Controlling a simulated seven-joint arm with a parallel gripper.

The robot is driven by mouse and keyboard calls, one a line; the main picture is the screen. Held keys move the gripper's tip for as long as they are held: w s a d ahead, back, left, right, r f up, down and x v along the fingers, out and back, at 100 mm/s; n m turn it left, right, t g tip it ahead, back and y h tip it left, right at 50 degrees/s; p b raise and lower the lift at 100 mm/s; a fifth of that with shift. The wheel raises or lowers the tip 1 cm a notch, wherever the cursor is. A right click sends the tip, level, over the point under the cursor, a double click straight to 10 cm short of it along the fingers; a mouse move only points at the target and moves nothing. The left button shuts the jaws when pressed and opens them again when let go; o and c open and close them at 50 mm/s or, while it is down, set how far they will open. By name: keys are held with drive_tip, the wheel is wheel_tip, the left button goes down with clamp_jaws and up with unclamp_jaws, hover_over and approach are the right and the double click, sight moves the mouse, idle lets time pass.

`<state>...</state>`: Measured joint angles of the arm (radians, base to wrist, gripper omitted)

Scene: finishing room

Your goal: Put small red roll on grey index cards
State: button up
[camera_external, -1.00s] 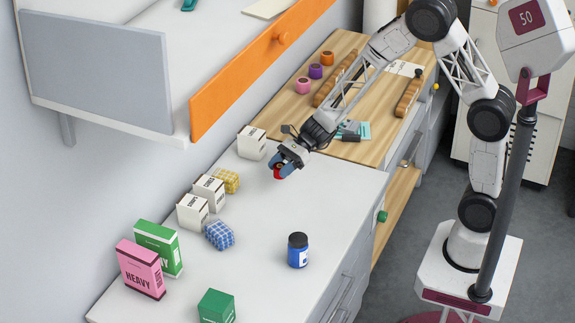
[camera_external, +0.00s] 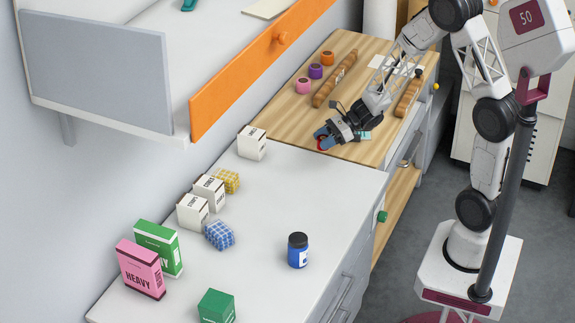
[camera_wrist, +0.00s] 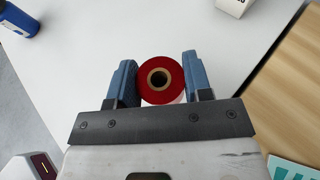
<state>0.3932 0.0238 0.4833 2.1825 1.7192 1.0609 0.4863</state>
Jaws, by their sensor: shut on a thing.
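The small red roll (camera_wrist: 152,97), with a brown core, is between the two blue fingers of my gripper (camera_wrist: 160,85) in the wrist view. My gripper is shut on it. In the external view my gripper (camera_external: 328,138) holds the red roll (camera_external: 321,146), mostly hidden by the fingers, near the border between the white counter and the wooden top. A pale flat piece, possibly the grey index cards (camera_external: 377,62), lies at the back of the wooden top, partly hidden by my arm. I cannot tell its exact colour.
Orange (camera_external: 327,58), purple (camera_external: 315,71) and pink (camera_external: 302,84) rolls stand on the wooden top (camera_external: 285,110). Two brown loaf-like bars (camera_external: 336,78) lie there too. A teal item (camera_external: 364,135) is beside my gripper. Boxes and a blue jar (camera_external: 298,251) stand on the white counter.

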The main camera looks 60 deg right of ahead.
drive_tip(key=s+d+m+t+h, duration=0.3)
drive_tip(key=s+d+m+h, duration=0.1)
drive_tip(key=s+d, duration=1.1)
drive_tip(key=d, duration=0.2)
drive_tip(key=shift+d+f+m+h, duration=0.3)
drive_tip(key=shift+f+m, duration=0.1)
drive_tip(key=shift+w, duration=0.1)
drive_tip(key=w+d, duration=0.2)
drive_tip(key=w, duration=0.2)
drive_tip(key=w+d+f, duration=0.1)
drive_tip(key=w+d, duration=0.2)
drive_tip(key=w, duration=0.2)
drive_tip(key=w+d, duration=0.2)
drive_tip(key=w, duration=0.3)
drive_tip(key=shift+d+f, duration=0.25)
drive_tip(key=shift+d, duration=0.1)
drive_tip(key=shift+s+f, duration=0.1)
drive_tip(key=shift+f, duration=1.65)
drive_tip(key=shift+f, duration=0.15)
